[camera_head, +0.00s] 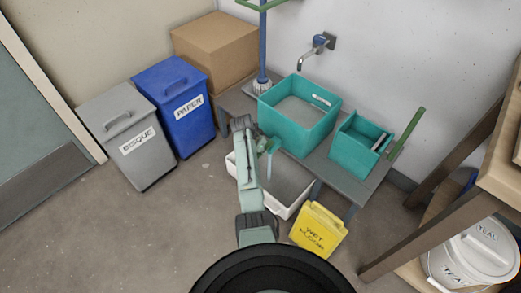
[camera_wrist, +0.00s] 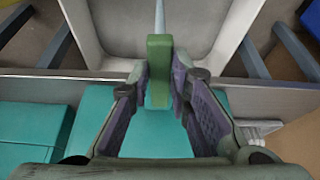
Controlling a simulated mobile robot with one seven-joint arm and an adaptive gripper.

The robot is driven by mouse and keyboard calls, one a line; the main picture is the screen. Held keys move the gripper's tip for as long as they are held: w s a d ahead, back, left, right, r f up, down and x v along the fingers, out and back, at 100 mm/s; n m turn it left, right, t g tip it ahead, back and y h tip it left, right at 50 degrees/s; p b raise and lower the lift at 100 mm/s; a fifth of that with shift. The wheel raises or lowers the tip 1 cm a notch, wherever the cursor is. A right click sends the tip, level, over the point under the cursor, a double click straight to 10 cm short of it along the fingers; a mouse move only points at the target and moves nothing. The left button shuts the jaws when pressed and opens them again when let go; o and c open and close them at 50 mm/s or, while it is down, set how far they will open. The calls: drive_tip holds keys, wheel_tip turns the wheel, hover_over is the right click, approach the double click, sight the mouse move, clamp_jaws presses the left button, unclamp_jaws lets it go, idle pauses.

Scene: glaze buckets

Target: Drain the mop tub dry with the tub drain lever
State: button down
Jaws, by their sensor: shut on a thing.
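The large teal tub (camera_head: 313,124) stands on a grey bench against the wall, with a small label inside its back wall and a greyish surface inside. My gripper (camera_head: 267,144) is at the tub's front left side. In the wrist view my gripper (camera_wrist: 159,95) is shut on the green drain lever (camera_wrist: 159,70), with a finger on each side of it. A thin pale stream (camera_head: 270,167) falls below the lever. It drops toward the white basin (camera_head: 300,206) on the floor. The tub's teal side (camera_wrist: 150,138) shows beneath the fingers.
A smaller teal box (camera_head: 352,155) stands right of the tub. A yellow sign (camera_head: 318,229) stands right of the basin. Blue (camera_head: 174,100) and grey (camera_head: 122,125) bins stand left. Shelving (camera_head: 455,190) is at right.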

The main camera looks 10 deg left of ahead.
drive_tip(key=c, duration=1.5)
unclamp_jaws()
drive_tip(key=v, duration=1.2)
drive_tip(key=shift+w, duration=0.1)
